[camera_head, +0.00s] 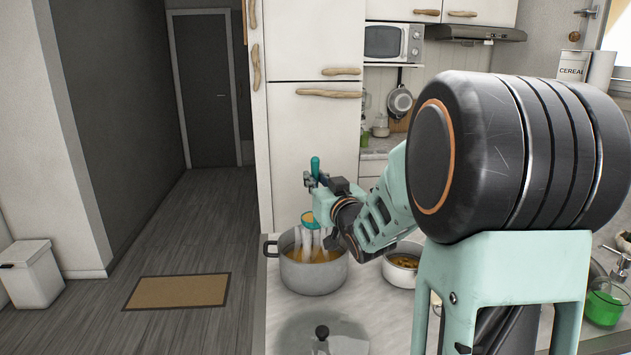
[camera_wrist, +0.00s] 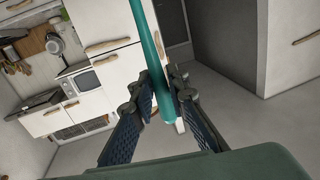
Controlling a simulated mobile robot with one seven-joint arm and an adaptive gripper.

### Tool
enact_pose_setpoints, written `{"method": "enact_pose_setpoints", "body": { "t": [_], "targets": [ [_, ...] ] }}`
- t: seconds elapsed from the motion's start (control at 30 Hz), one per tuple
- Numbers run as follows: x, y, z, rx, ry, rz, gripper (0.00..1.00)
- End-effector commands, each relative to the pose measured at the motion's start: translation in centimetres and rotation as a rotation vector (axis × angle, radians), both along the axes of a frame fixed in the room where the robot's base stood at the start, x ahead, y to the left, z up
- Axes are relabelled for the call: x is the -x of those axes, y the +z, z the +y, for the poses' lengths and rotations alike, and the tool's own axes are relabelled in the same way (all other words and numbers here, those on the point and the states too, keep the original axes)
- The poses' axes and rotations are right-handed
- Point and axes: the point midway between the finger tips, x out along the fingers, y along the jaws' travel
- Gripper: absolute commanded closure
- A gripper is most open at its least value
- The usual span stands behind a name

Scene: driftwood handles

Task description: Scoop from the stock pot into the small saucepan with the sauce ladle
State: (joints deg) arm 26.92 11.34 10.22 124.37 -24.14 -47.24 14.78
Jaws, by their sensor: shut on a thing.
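The grey stock pot (camera_head: 312,279) stands on the counter with orange-brown food inside. The small saucepan (camera_head: 402,276) is to its right, partly behind my arm, and holds brownish-orange food. My gripper (camera_head: 318,188) is above the stock pot, shut on the teal handle of the sauce ladle (camera_head: 315,166). The ladle's bowl hangs over the stock pot with orange contents showing, and pale streaks lie between it and the pot. In the wrist view, the teal handle (camera_wrist: 150,45) passes between the fingers of my gripper (camera_wrist: 161,92).
A lid with a black knob (camera_head: 321,333) lies on the counter in front of the stock pot. A green jar (camera_head: 604,306) is at the far right. The fridge (camera_head: 313,140) rises behind the pot. Open floor and a mat (camera_head: 178,291) are left of the counter.

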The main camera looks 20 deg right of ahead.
Motion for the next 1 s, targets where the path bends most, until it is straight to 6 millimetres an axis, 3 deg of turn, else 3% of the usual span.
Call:
{"method": "enact_pose_setpoints", "body": {
  "t": [0.6, 1.0],
  "targets": [
    [0.0, 5.3, 0.0, 0.002, 0.000, -0.002, 1.00],
    [0.0, 5.3, 0.0, 0.001, 0.000, -0.001, 1.00]
  ]
}}
